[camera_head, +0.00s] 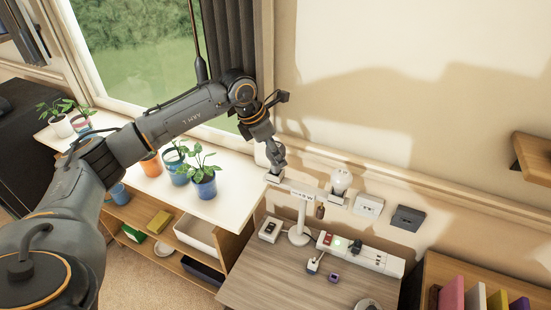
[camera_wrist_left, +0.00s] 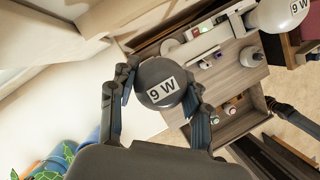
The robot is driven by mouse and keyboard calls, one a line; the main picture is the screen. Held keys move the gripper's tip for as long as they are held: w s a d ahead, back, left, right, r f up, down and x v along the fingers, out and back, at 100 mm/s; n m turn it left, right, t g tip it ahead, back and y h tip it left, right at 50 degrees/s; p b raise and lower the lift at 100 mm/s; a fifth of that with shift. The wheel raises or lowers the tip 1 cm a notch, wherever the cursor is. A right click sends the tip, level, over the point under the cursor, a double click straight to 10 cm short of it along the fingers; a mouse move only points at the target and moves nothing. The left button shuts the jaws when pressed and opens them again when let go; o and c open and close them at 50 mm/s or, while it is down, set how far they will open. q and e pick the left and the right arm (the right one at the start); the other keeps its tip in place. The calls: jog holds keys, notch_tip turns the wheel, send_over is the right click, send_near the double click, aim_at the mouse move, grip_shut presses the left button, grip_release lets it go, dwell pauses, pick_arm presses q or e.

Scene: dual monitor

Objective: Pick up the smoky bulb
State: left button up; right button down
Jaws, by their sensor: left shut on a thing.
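The smoky bulb (camera_wrist_left: 160,82) is dark grey with a white "9 W" label, and it fills the space between the fingers in the left wrist view. My left gripper (camera_wrist_left: 156,100) is shut on it, one finger on each side.
A white stand (camera_head: 301,225) and power strip (camera_head: 361,253) occupy the wooden desk. Potted plants (camera_head: 203,178) line the white shelf top.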

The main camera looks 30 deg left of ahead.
pick_arm(q)
jog(key=s+a+r, duration=0.2)
jog(key=s+r, duration=0.4)
jog(key=r, duration=0.2)
jog(key=s+a+r+b, duration=0.1)
jog(key=s+a+r, duration=0.1)
jog(key=s+r, duration=0.5)
jog(key=shift+a+r, duration=0.35)
jog(key=shift+r, duration=0.15)
jog(key=shift+s, duration=0.1)
dwell(0.3)
